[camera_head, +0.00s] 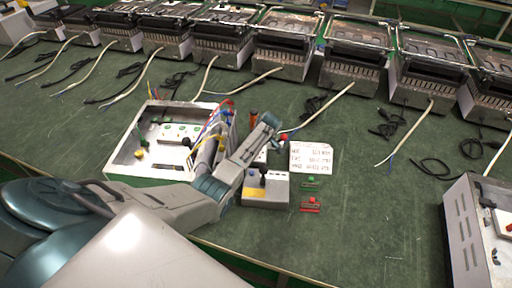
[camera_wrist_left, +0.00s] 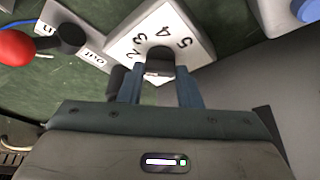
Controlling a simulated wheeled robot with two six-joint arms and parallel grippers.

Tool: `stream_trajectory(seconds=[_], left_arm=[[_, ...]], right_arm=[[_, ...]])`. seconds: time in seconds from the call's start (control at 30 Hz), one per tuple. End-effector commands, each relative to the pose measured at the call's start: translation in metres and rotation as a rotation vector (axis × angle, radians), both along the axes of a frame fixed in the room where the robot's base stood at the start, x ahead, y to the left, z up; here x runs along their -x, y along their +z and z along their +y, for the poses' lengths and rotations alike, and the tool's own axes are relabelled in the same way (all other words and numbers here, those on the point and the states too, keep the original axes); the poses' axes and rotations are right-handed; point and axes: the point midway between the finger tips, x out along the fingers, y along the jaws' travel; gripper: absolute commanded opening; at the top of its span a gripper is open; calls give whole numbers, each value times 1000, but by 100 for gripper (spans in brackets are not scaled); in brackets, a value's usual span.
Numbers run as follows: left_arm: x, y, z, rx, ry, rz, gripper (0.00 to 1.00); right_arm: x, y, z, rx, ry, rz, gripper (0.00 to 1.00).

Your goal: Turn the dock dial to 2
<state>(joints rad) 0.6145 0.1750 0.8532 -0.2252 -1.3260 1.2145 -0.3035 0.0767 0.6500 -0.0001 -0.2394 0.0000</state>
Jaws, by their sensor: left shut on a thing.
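The dial block (camera_wrist_left: 196,36) is a white plate in the left wrist view, with the numbers 2, 3, 4 and 5 around a dark knob (camera_wrist_left: 158,62). My left gripper (camera_wrist_left: 160,85) has one blue-grey finger on each side of the knob and is shut on it. The fingers and knob hide the pointer, so I cannot tell which number it is at. In the head view my left gripper (camera_head: 270,122) reaches over the middle of the bench, and the arm mostly hides the dial. My right gripper is not in view.
An open white case (camera_head: 125,157) with wires lies left. A printed sheet (camera_head: 311,157) and red and green small parts (camera_head: 311,204) lie right. Several heater units line the back.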

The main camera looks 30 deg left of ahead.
Motion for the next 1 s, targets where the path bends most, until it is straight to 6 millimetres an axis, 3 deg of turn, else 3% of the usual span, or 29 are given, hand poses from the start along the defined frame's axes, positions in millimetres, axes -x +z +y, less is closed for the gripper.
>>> stream_trajectory(seconds=[0.13,0.17,0.27,0.67,1.0], left_arm=[[0,1,0,-1,0,-1,8],[0,1,0,-1,0,-1,35],[0,0,0,-1,0,-1,53],[0,8,-3,0,-1,-3,53],[6,62,-24,0,-2,-5,53]], right_arm=[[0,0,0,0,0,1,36],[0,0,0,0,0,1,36],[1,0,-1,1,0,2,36],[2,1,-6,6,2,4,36],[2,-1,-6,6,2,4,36]])
